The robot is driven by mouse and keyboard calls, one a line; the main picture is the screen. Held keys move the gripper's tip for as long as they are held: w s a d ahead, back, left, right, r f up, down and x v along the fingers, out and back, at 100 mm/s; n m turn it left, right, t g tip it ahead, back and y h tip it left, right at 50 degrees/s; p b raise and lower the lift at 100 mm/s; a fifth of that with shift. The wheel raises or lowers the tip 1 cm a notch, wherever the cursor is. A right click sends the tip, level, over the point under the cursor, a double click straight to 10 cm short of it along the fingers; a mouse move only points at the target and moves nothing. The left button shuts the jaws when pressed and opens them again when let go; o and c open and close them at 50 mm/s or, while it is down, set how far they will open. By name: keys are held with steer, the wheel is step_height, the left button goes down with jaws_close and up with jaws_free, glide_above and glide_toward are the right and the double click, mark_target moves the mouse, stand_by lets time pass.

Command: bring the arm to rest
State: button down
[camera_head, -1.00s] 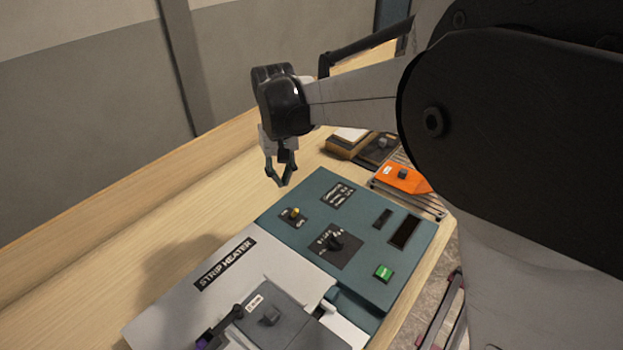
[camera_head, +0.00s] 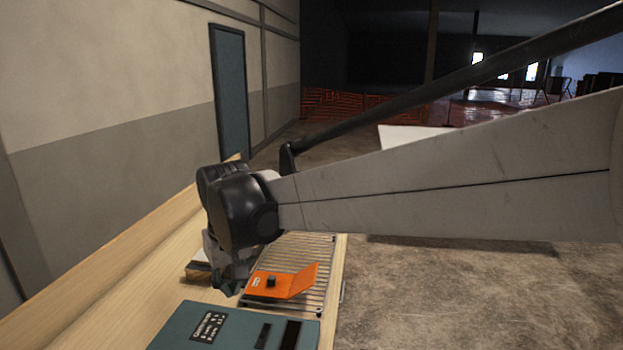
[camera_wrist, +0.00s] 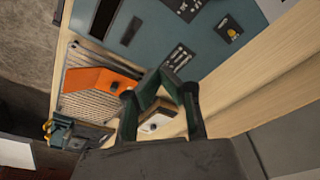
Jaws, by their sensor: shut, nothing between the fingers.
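My gripper (camera_head: 228,288) hangs from my arm over the wooden bench in the head view, just beyond the teal console panel (camera_head: 225,333). Its fingertips (camera_wrist: 160,75) meet in the wrist view, with nothing held between them. The teal panel fills the top of the wrist view, with a dark display, a label and a yellow knob on it. In the head view only the far part of the panel shows. Contact between the fingers and anything below cannot be seen.
An orange bracket with a dark knob (camera_head: 271,281) sits on a slatted metal rack (camera_head: 312,252) close to my gripper. The wooden bench (camera_head: 100,300) runs along the wall on the left. A blue-grey door (camera_head: 230,90) stands behind. Open concrete floor (camera_head: 450,300) lies to the right.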

steer(key=s+d+r+m+t+b, duration=0.1)
steer(key=s+d+m, duration=0.15)
steer(key=d, duration=0.85)
steer(key=s+d+r+m+t+b, duration=0.1)
steer(key=s+d+t, duration=0.15)
steer(key=d, duration=0.85)
steer(key=s+d+f+m+t+h+b, duration=0.1)
steer(key=s+d+f, duration=0.5)
steer(key=s+d, duration=0.6)
steer(key=d+m+t, duration=0.1)
steer(key=d+m, duration=0.1)
steer(key=shift+d+f+m+b, duration=0.15)
steer(key=shift+d+m+b, duration=0.2)
